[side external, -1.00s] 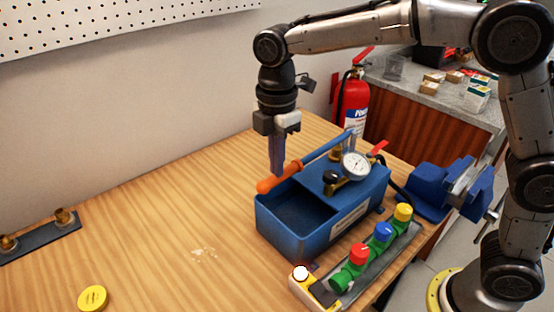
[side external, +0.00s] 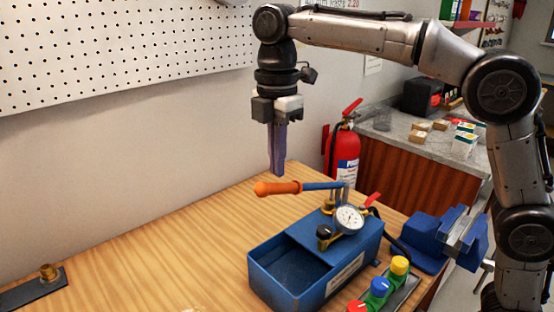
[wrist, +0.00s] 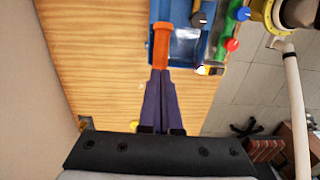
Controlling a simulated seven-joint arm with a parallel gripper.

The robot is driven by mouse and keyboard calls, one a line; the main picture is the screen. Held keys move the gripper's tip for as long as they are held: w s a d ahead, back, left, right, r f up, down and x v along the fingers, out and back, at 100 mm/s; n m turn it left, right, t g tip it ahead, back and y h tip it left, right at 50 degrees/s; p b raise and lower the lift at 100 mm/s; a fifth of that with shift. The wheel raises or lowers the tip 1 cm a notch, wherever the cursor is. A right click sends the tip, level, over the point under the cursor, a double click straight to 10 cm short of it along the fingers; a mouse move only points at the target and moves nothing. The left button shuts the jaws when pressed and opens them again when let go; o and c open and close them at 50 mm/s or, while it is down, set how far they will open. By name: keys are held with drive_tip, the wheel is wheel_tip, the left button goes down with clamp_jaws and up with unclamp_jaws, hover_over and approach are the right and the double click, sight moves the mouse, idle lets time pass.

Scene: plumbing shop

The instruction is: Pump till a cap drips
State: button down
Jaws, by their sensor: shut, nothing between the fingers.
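The blue test pump (side external: 330,281) stands on the bench with an open trough, a white gauge (side external: 349,218) and a small red lever. Its pump lever, with an orange grip (side external: 277,188), lies about level, well above the trough. Red (side external: 357,306), blue (side external: 379,286) and yellow (side external: 400,264) caps sit on green fittings at the lower edge; I cannot see any drip. My gripper (side external: 277,173) is shut and empty, pointing down just above the orange grip, apparently with a small gap. The wrist view shows the grip (wrist: 161,45) just beyond the fingertips (wrist: 160,72).
A blue vise (side external: 440,240) stands right of the pump. A red fire extinguisher (side external: 342,160) stands behind the bench. A dark plate with a brass fitting (side external: 48,272) lies at the left. The bench left of the pump is clear.

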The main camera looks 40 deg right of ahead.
drive_tip(key=shift+f, duration=0.1)
wheel_tip(320, 180, down, 12)
drive_tip(key=a, duration=0.2)
drive_tip(key=r, duration=0.4)
drive_tip(key=d+r, duration=0.1)
drive_tip(key=r, duration=0.3)
drive_tip(key=d+r, duration=0.1)
drive_tip(key=r, duration=0.3)
drive_tip(key=shift+r, duration=0.1)
wheel_tip(320, 180, up, 4)
drive_tip(key=shift+f, duration=0.1)
drive_tip(key=shift+r, duration=0.6)
drive_tip(key=shift+d, duration=0.1)
